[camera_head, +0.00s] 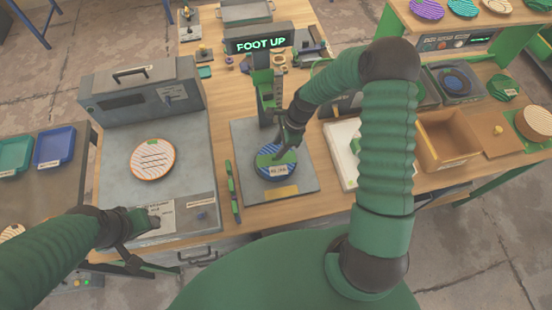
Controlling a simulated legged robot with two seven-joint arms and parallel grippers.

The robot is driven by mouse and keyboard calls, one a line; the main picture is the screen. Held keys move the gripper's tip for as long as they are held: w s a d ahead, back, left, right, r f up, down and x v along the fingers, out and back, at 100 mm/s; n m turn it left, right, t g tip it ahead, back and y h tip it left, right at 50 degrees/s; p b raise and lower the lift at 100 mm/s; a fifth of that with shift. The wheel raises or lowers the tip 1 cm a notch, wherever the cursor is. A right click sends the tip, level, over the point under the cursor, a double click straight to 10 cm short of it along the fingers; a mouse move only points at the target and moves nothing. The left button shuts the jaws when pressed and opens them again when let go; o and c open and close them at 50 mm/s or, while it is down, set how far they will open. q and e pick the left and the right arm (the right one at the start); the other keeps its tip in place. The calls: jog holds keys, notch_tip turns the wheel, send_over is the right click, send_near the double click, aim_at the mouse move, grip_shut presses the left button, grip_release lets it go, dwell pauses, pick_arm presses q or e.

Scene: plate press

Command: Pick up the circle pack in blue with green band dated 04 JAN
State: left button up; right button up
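A round blue-and-white striped pack (275,171) with a green band lies on the grey press plate (301,190) at the middle of the table. A small pale label is on its near side, but its date is too small to read with certainty. My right gripper (281,152) reaches down over the far edge of this pack, at or just above it. Its fingers are too small and dark to tell whether they are open, shut or touching the pack. My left gripper (150,222) is low at the left, by the front of the grey machine, away from the pack.
A lit sign (262,43) reading FOOT UP tops the press column. An orange-rimmed striped disc (153,159) lies on the grey machine (110,190) at left. A cardboard box (425,150) stands at right, and other coloured discs lie farther right. Blue (55,147) and teal trays are far left.

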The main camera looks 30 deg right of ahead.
aim_at(276, 160)
jog(key=f, duration=0.1)
jog(key=f+p, duration=0.1)
jog(key=f, duration=0.1)
jog(key=shift+s+a+f+p, duration=0.2)
jog(key=shift+s+f+p, duration=0.1)
jog(key=shift+p, duration=0.1)
jog(key=shift+a+f, duration=0.2)
jog(key=shift+f, duration=0.05)
jog(key=shift+w+a+f, duration=0.1)
jog(key=shift+a, duration=0.1)
jog(key=shift+c, duration=0.9)
jog(key=shift+w, duration=0.1)
jog(key=c, duration=0.5)
jog(key=shift+d, duration=0.1)
grip_shut()
pick_arm(q)
jog(key=shift+v, duration=1.2)
pick_arm(e)
jog(key=shift+d, duration=0.2)
pick_arm(q)
jog(key=shift+a, duration=0.2)
pick_arm(e)
jog(key=shift+a, duration=0.25)
pick_arm(q)
jog(key=shift+d, duration=0.1)
pick_arm(e)
jog(key=shift+d, duration=0.1)
